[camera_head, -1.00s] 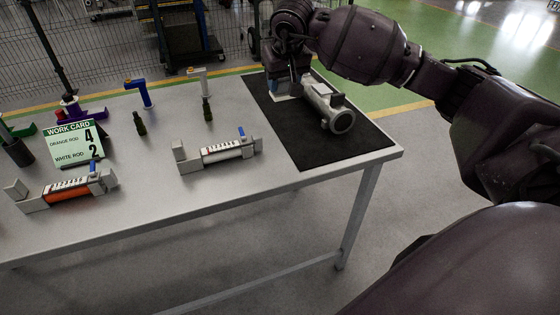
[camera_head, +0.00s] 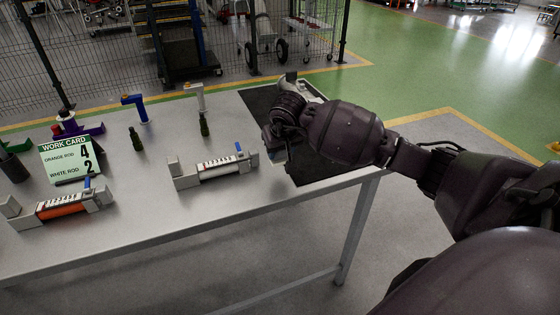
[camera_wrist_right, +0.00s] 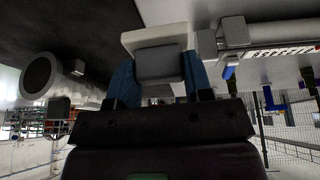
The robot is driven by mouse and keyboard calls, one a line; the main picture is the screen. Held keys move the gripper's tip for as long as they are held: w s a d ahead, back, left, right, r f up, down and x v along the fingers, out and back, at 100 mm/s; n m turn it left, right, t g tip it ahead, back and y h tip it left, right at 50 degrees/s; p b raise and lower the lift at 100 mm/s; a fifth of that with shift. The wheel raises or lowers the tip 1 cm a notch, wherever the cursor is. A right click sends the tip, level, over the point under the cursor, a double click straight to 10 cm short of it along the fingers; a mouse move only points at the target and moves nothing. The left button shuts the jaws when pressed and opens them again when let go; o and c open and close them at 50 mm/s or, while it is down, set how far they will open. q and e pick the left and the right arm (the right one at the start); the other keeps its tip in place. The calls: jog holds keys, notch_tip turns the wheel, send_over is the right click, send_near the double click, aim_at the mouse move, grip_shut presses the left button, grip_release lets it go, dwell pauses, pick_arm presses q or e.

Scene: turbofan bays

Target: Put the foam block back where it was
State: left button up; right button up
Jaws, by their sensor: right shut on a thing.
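The foam block looks like a pale grey-white block with a darker grey face (camera_wrist_right: 152,40) in the right wrist view. My right gripper (camera_wrist_right: 160,78) is shut on it, with a blue finger on each side. In the head view the right gripper (camera_head: 277,149) is over the left part of the black mat (camera_head: 320,171), near the white-rod fixture, and the pale block (camera_head: 279,160) shows just below it. I cannot tell its exact height above the table. My left gripper is not in view.
A metal pipe fitting (camera_wrist_right: 52,76) is on the mat, mostly behind my arm in the head view. The white-rod fixture (camera_head: 213,169) stands left of the mat. An orange-rod fixture (camera_head: 62,207) and a work card (camera_head: 67,158) are farther left. The table's front edge is near.

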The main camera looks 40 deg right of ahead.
aim_at(281, 159)
jog(key=shift+f, duration=2.1)
jog(key=shift+f+b, duration=0.4)
jog(key=o, duration=1)
jog(key=shift+r, duration=0.15)
